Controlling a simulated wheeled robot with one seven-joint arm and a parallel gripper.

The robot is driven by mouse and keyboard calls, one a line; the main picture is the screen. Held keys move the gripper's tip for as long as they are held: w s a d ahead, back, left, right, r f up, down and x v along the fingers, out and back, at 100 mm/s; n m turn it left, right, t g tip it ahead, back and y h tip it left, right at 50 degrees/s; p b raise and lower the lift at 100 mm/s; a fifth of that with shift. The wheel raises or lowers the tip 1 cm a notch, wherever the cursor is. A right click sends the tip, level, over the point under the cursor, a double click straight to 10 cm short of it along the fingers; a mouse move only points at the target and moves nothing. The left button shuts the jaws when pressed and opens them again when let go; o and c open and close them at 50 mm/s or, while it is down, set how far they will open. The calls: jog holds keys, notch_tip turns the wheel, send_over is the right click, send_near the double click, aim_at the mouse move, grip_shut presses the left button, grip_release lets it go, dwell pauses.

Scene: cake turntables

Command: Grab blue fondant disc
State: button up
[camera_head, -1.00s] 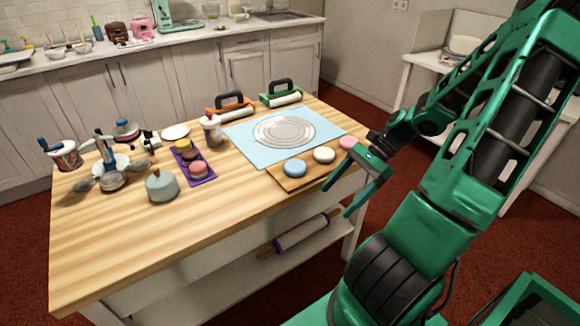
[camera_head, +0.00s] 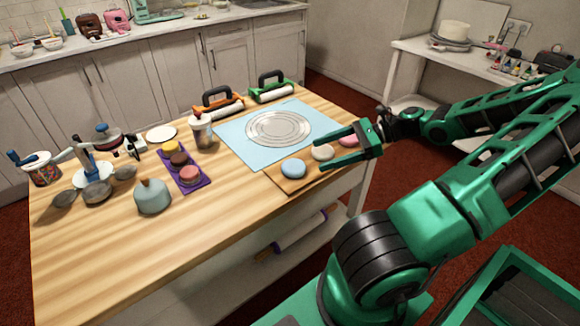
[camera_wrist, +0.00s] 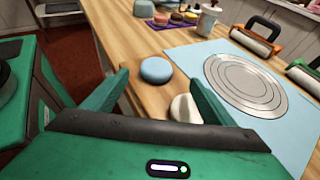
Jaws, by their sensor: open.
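The blue fondant disc (camera_head: 294,168) lies on a small wooden board (camera_head: 284,184) at the front right of the table, left of a white disc (camera_head: 323,152) and a pink disc (camera_head: 348,140). My gripper (camera_head: 318,150) is open and empty, reaching left over the board from the right side, its fingers right of the blue disc. In the wrist view the blue disc (camera_wrist: 156,70) lies ahead, between the lines of the two open fingers (camera_wrist: 157,82). The white disc (camera_wrist: 185,108) shows nearer, partly hidden by the right finger.
A light blue mat (camera_head: 228,133) with a round metal plate (camera_head: 279,128) lies behind the board. A purple tray (camera_head: 197,184) with cakes, a teal dome-shaped thing (camera_head: 152,196) and tools stand left. The front middle of the table is bare.

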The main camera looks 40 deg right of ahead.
aim_at(284, 169)
jog(key=x, duration=0.3)
jog(key=shift+a, duration=0.25)
jog(key=shift+s+f+x, duration=0.1)
jog(key=shift+f+x, duration=0.05)
jog(key=shift+x, duration=1.2)
jog(key=shift+s+f+x, duration=0.1)
jog(key=shift+s+x, duration=0.05)
jog(key=shift+x, duration=1.2)
jog(key=c, duration=1.2)
jog(key=shift+r, duration=0.15)
